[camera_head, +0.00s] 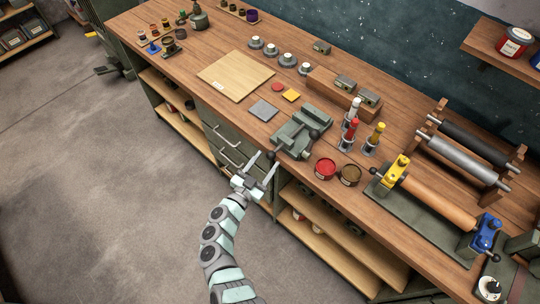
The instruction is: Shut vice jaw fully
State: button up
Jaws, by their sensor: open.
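The vice (301,130) is a grey-green metal body at the front edge of the wooden workbench, right of the middle. A dark handle bar with ball ends shows at its front, on the left side. Part of a jaw gap seems to show on its top, but its width is too small to judge. My gripper (263,169) is open and empty, with its two fingers pointing up toward the vice. It is in front of the bench edge, just below and left of the vice handle, and appears apart from it.
Red and brown tins (326,169) and bottles in holders (350,120) stand right of the vice. A grey plate (263,110) and a wooden board (236,75) lie left. Free floor (120,200) lies left.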

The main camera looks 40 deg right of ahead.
jog(key=v, duration=0.7)
jog(key=w+a+m+g+h+b, duration=0.15)
jog(key=w+m+g+b, duration=0.45)
jog(key=b, duration=1.1)
jog(key=shift+n+g, duration=0.3)
jog(key=shift+n, duration=0.5)
jog(key=d, duration=0.3)
jog(key=s+d, duration=0.1)
jog(key=d, duration=0.2)
jog(key=s+d+b, duration=0.1)
jog(key=d, duration=0.3)
jog(key=shift+f, duration=0.1)
grip_shut()
